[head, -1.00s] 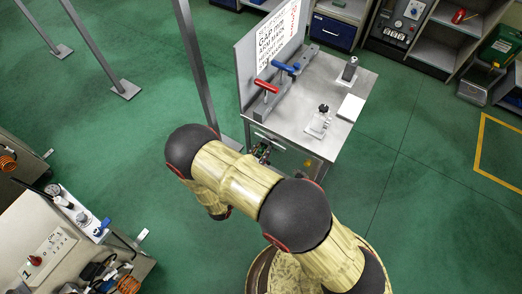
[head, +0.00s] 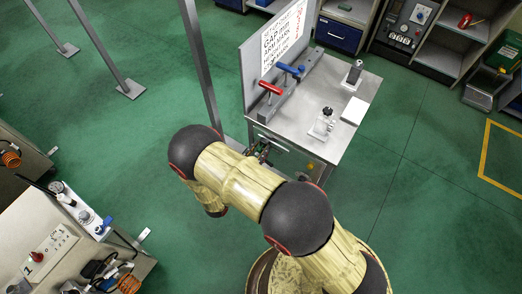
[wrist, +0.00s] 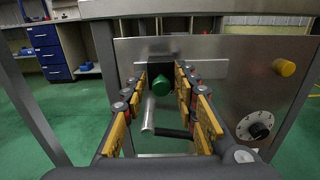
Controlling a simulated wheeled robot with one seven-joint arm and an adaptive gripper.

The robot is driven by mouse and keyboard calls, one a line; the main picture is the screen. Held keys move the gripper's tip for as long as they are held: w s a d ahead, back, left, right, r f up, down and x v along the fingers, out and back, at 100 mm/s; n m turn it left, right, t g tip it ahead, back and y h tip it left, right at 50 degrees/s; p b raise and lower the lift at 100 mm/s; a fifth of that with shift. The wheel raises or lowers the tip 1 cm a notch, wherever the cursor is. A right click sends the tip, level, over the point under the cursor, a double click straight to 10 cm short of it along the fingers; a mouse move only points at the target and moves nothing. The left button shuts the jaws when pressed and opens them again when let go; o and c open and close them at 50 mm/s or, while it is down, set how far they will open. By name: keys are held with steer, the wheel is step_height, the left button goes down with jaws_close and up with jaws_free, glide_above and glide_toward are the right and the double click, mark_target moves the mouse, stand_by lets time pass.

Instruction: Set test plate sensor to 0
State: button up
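A workbench (head: 290,120) stands ahead, and its metal front panel (wrist: 220,70) fills much of the wrist view. A round green knob (wrist: 161,86) on a dark mount sits on this panel. A yellow knob (wrist: 284,68) is at the upper right, and a black knob on a pale round dial (wrist: 255,125) is at the lower right. I cannot tell which is the test plate sensor, and the dial marks are too small to read. My gripper (wrist: 158,82) is open, with its yellow-padded fingers on either side of the green knob; contact is unclear.
A silver bar handle (wrist: 149,116) is below the green knob. Red (head: 271,88) and blue (head: 291,70) handles and small devices are on the bench top. A grey post (head: 196,70) rises beside the bench. Another bench with a numbered box (head: 52,243) is at lower left.

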steer(key=shift+o, duration=0.7)
steer(key=shift+w+a, duration=0.15)
steer(key=shift+a, duration=0.05)
steer(key=v, duration=1.2)
